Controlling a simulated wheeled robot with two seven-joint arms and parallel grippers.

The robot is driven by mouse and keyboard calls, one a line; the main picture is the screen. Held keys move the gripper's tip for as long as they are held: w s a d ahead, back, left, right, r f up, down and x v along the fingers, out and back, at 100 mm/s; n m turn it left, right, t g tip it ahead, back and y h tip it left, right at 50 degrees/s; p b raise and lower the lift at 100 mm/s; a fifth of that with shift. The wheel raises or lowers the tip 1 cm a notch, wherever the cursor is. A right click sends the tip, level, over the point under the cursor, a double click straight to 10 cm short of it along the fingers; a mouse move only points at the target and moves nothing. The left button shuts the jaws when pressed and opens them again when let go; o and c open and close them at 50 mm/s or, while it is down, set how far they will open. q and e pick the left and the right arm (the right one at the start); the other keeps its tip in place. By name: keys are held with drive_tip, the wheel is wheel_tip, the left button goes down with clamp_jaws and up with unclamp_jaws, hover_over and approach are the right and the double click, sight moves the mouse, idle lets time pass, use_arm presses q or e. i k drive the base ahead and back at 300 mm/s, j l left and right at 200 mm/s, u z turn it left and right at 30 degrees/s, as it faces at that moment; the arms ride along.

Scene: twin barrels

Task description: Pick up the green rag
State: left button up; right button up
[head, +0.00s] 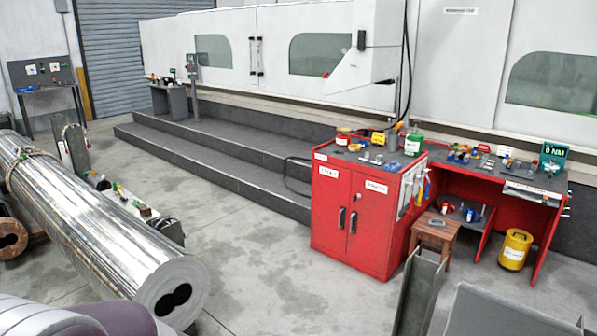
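I cannot make out a green rag for certain. A small green item (414,142) stands on top of the red cabinet (343,216); it looks more like a container than a cloth. Another green-teal item (553,156) with a display marked "0 NM" stands at the back right of the red workbench (488,180). Neither of my grippers shows in the head view.
A large shiny metal cylinder (95,220) with a twin-hole end lies at the left. A wooden stool (435,236) and a yellow bucket (515,249) stand by the workbench. Grey panels (418,292) rise at the lower right. The middle floor (255,265) is clear.

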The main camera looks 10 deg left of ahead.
sight(136, 203)
drive_tip(key=i+u, duration=0.1)
drive_tip(key=i, duration=0.55)
drive_tip(key=i+u, duration=0.1)
drive_tip(key=i, duration=0.5)
drive_tip(key=i+l+u, duration=0.1)
drive_tip(key=i, duration=0.5)
drive_tip(key=i+l+u, duration=0.1)
drive_tip(key=i, duration=0.55)
drive_tip(key=i+l+u, duration=0.1)
drive_tip(key=i+l, duration=0.2)
drive_tip(key=i, duration=0.3)
drive_tip(key=i+u, duration=0.15)
drive_tip(key=i, duration=0.35)
drive_tip(key=i+u, duration=0.15)
drive_tip(key=i, duration=0.3)
drive_tip(key=i+l+u, duration=0.2)
drive_tip(key=i, duration=0.3)
drive_tip(key=i+l+u, duration=0.15)
drive_tip(key=i, duration=0.3)
drive_tip(key=i+u, duration=0.45)
drive_tip(key=i+l+u, duration=0.15)
drive_tip(key=i+u, duration=0.25)
drive_tip(key=i+l+u, duration=0.2)
drive_tip(key=u, duration=0.25)
